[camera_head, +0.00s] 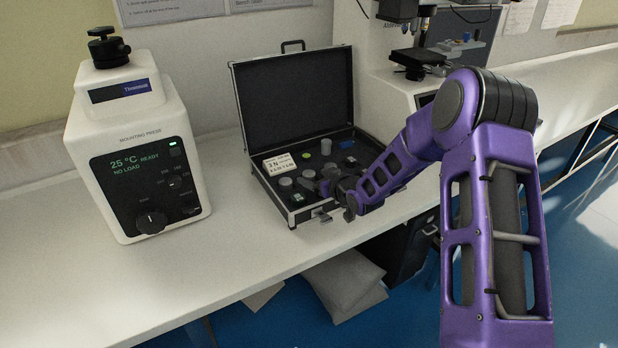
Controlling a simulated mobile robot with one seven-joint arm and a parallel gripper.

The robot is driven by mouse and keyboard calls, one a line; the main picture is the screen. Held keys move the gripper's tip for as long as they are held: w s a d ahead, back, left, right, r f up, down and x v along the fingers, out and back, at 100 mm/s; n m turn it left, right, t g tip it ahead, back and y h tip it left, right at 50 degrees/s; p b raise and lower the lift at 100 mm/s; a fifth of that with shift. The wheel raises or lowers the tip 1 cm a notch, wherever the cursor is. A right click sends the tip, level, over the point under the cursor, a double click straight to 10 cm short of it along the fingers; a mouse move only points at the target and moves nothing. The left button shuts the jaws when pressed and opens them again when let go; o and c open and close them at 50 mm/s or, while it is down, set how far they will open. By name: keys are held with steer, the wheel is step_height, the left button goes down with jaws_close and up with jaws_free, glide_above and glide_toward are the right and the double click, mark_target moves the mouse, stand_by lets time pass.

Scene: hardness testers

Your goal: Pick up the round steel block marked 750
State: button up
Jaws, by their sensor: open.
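An open black case with silver edges (268,206) stands on the bench with its lid raised. Several small round grey blocks sit in its dark insert, among them one at the front left (285,183) and a taller one (326,146) farther back. Their markings are too small to read, so I cannot tell which is marked 750. My gripper (322,197) is open over the front right part of the case. It hides part of the insert, and I cannot tell whether it touches a block.
A white mounting press (137,150) stands to the left on the pale bench (225,262). A microscope-like tester (415,60) stands behind my arm on the right. A white label card (279,164) lies in the case. The bench in front of the case is clear.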

mark_target(309, 176)
steer(key=shift+x, duration=1.45)
steer(key=shift+d, duration=0.1)
jaws_close()
